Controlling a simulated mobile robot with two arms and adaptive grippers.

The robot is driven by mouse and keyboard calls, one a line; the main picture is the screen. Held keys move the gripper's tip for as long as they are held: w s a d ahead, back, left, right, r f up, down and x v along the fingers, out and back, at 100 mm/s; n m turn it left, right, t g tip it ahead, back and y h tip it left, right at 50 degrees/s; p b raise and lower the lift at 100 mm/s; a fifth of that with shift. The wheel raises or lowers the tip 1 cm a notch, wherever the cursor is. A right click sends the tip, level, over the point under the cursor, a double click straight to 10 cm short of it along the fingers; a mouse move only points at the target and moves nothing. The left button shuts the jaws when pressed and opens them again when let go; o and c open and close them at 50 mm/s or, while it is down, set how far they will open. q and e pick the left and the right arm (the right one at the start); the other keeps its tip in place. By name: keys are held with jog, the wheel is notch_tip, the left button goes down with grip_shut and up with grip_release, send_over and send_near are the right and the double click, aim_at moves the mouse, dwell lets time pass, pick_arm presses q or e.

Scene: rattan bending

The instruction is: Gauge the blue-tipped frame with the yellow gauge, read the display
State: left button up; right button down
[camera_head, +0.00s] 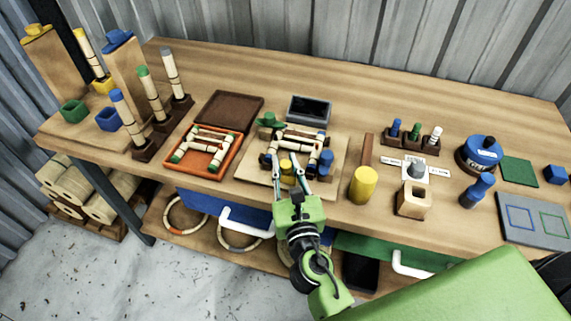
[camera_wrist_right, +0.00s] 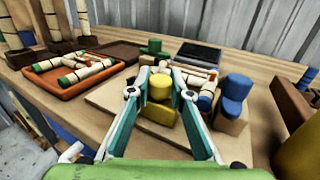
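The yellow gauge (camera_head: 287,167) sits upright at the front of a wooden board (camera_head: 252,171); in the right wrist view it is a yellow cylinder on a yellow block (camera_wrist_right: 160,88). My right gripper (camera_head: 287,160) reaches over the board's front with its fingers open, one on each side of the gauge; narrow gaps show in the right wrist view (camera_wrist_right: 160,72). Just behind lies a light rattan frame (camera_head: 297,143) with dark bands and blue near the right, partly hidden by the fingers. The display (camera_head: 309,109) stands behind the board, dark, no reading legible. My left gripper is not in view.
An orange tray (camera_head: 171,158) with a green-tipped frame lies left of the board. A blue peg block (camera_wrist_right: 232,95) stands close right of my fingers. A yellow cylinder (camera_head: 363,185) and a wooden block with a hole (camera_head: 413,200) are farther right. Free tabletop lies behind.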

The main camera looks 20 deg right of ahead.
jog(key=shift+w+d+r+p, duration=0.15)
jog(key=shift+w+d+p, duration=0.05)
jog(key=shift+w+p, duration=0.1)
jog(key=w+d, duration=0.1)
jog(key=w+p, duration=0.1)
jog(key=shift+w+d, duration=0.3)
jog(key=shift+d, duration=0.1)
jog(key=shift+f, duration=0.2)
jog(key=c, duration=1.8)
grip_release()
jog(key=shift+s, duration=0.1)
jog(key=s, duration=0.4)
jog(key=s+a, duration=0.1)
jog(key=s, duration=0.6)
jog(key=shift+s+a, duration=0.25)
jog(key=shift+s, duration=0.15)
jog(key=shift+a, duration=0.1)
